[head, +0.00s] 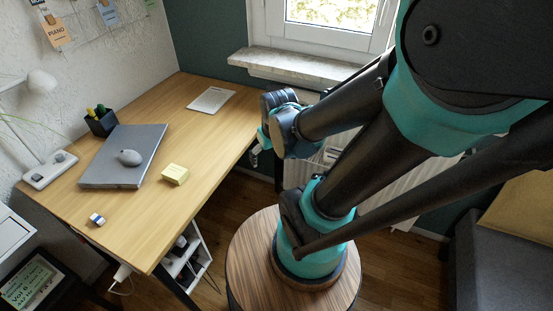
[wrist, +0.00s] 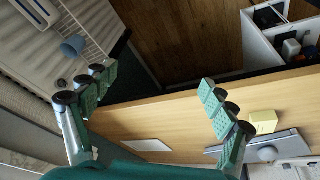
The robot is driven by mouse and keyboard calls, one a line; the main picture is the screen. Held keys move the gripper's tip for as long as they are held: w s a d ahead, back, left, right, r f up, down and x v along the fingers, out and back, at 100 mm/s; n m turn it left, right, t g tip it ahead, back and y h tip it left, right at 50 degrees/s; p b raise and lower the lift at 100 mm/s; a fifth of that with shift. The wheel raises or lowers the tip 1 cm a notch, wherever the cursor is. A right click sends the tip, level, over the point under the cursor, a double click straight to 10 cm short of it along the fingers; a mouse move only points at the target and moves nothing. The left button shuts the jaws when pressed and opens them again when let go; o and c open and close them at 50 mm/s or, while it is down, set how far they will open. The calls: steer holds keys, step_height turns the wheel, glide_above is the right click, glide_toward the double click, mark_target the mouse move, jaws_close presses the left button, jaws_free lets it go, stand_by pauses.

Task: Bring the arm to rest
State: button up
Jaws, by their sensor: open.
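My arm, black and teal, fills the right half of the head view and reaches left and down to the right edge of the wooden desk (head: 215,125). My gripper (head: 260,152) is beside that edge in the head view, small and partly hidden by my own wrist. In the wrist view, the gripper (wrist: 155,105) has its two green-padded fingers spread wide apart. Nothing is between them but a view of the desk (wrist: 165,115) and the floor behind.
On the desk are a grey laptop (head: 125,170) with a mouse (head: 130,157) on it, yellow sticky notes (head: 174,174), a pen cup (head: 101,121) and a white sheet (head: 211,99). A radiator (head: 375,180) stands under the window sill (head: 290,65). Bare floor (head: 235,195) shows beside the desk.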

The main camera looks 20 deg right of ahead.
steer(key=shift+s+d+f+m, duration=0.4)
steer(key=shift+s+d+m, duration=0.4)
steer(key=shift+m, duration=0.3)
steer(key=shift+w, duration=0.1)
